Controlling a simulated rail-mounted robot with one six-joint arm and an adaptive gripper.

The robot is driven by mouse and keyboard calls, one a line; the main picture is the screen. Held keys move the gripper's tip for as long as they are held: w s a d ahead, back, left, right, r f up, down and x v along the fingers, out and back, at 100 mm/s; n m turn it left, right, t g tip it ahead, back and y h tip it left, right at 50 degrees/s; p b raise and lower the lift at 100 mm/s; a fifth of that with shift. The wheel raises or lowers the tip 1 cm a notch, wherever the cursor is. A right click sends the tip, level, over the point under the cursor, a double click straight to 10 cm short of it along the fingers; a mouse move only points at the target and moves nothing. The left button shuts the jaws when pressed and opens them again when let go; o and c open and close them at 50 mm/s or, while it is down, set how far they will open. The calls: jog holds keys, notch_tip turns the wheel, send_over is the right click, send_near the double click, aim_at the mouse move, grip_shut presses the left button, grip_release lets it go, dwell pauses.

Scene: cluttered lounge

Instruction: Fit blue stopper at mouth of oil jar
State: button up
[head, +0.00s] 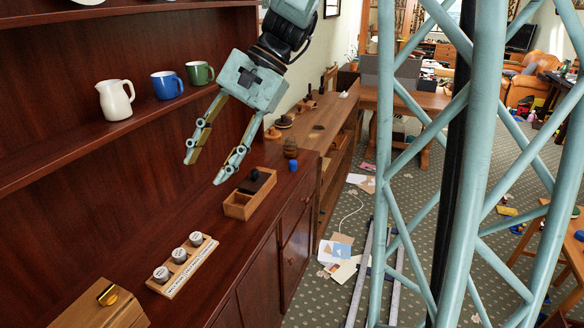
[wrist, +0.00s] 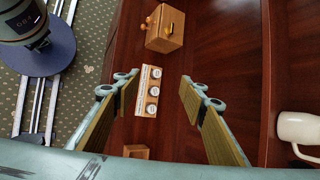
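A small blue piece (head: 293,165), which looks like the blue stopper, sits on the dark wood counter. Just behind it stands a brown rounded jar (head: 290,148); I see no label and cannot tell for sure that it is the oil jar. Neither shows in the wrist view. My gripper (head: 203,171) is open and empty, pointing down above the counter, left of the blue piece and jar. In the wrist view my gripper (wrist: 159,82) has its two fingers wide apart, with nothing between the pads.
A wooden box (head: 236,206) with a dark knobbed piece stands in front of the blue piece. A rack (head: 187,274) of three grey-topped items and a wooden chest (head: 125,311) lie nearer. A shelf holds a white pitcher (head: 115,100), blue mug (head: 167,85) and green mug (head: 200,73).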

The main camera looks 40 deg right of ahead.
jog(key=w+d+f+m+t+y, duration=0.1)
jog(key=w+d+f+m+t, duration=0.15)
jog(key=w+d+f, duration=0.4)
jog(key=w+d+f+m+t+y+b, duration=0.1)
jog(key=w+d+f+m+t+y, duration=0.2)
jog(key=w+d, duration=0.6)
jog(key=w+d+f+m+t, duration=0.1)
jog(key=w+d+f+m, duration=0.4)
jog(key=d, duration=0.6)
jog(key=m+t+h, duration=0.3)
jog(key=m+t, duration=0.5)
jog(key=m, duration=0.1)
send_near(293, 166)
jog(key=s+d, duration=0.1)
jog(key=s+d+r, duration=0.1)
jog(key=shift+d+b, duration=0.35)
jog(key=shift+b+x, duration=0.55)
jog(key=shift+x, duration=3.8)
